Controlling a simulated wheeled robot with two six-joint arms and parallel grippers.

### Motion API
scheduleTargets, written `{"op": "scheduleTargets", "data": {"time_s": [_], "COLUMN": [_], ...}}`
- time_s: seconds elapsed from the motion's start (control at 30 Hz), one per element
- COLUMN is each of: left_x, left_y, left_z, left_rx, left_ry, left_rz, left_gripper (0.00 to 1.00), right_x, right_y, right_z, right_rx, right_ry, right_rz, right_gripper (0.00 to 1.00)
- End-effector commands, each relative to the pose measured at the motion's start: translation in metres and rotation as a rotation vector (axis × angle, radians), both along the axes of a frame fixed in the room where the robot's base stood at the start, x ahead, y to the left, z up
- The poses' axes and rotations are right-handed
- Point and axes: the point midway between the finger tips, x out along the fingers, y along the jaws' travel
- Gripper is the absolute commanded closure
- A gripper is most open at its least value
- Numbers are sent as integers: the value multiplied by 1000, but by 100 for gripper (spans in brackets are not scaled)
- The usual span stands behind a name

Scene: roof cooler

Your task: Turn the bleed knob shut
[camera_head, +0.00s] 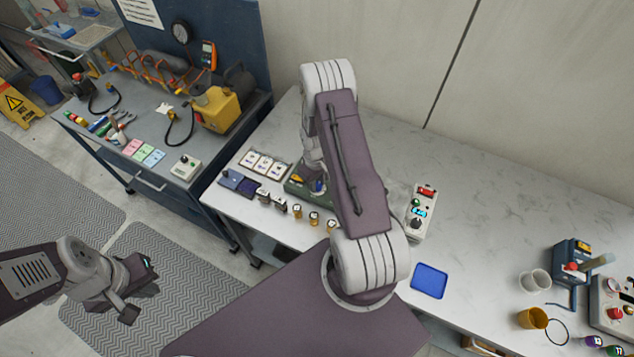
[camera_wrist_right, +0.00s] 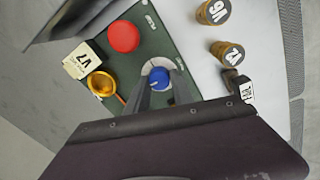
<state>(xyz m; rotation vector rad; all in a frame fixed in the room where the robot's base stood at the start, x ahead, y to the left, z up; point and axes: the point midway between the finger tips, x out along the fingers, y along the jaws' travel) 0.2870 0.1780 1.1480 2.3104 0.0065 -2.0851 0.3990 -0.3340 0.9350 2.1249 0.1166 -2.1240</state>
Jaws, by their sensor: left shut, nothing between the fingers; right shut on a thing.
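A blue knob (camera_wrist_right: 158,77) with a pale mark on it sits on a green panel (camera_wrist_right: 168,38) in the right wrist view. The tips of my right gripper (camera_wrist_right: 161,84) are on either side of the knob, shut on it. In the head view a bit of blue (camera_head: 319,186) shows on the green panel (camera_head: 296,188), beside my right arm, which hides much of the panel and the right gripper. My left gripper (camera_head: 140,288) is shut and empty, low over the grey floor mat at the left. The knob's exact angle is hard to read.
The panel also carries a red button (camera_wrist_right: 124,36) and a yellow ring-shaped part (camera_wrist_right: 101,84). A V7 block (camera_wrist_right: 82,61) and small labelled cylinders stand beside it. A control box (camera_head: 421,212) and a blue tray (camera_head: 429,281) lie to the right on the counter.

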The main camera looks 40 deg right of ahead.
Motion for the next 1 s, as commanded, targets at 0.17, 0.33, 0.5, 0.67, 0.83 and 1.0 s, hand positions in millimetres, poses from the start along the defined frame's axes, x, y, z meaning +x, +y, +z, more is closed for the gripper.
{"op": "scheduleTargets", "data": {"time_s": [0.17, 0.33, 0.5, 0.67, 0.83, 1.0], "left_x": [0, 0, 0, 0, 0, 0], "left_y": [0, 0, 0, 0, 0, 0], "left_z": [1, 1, 1, 1, 1, 1], "left_rx": [0, 0, 0, 0, 0, 0], "left_ry": [0, 0, 0, 0, 0, 0], "left_rz": [0, 0, 0, 0, 0, 0], "left_gripper": [100, 100, 100, 100, 100, 100], "right_x": [5, 5, 5, 5, 5, 3], "right_y": [-2, -2, -2, -2, -2, -1], "right_z": [3, 3, 3, 3, 3, 2], "right_rx": [-5, -6, -6, -6, -6, -4], "right_ry": [-13, -13, -14, -14, -14, -8], "right_rz": [64, 95, 105, 105, 105, 103], "right_gripper": [100, 100, 100, 100, 64, 50]}}
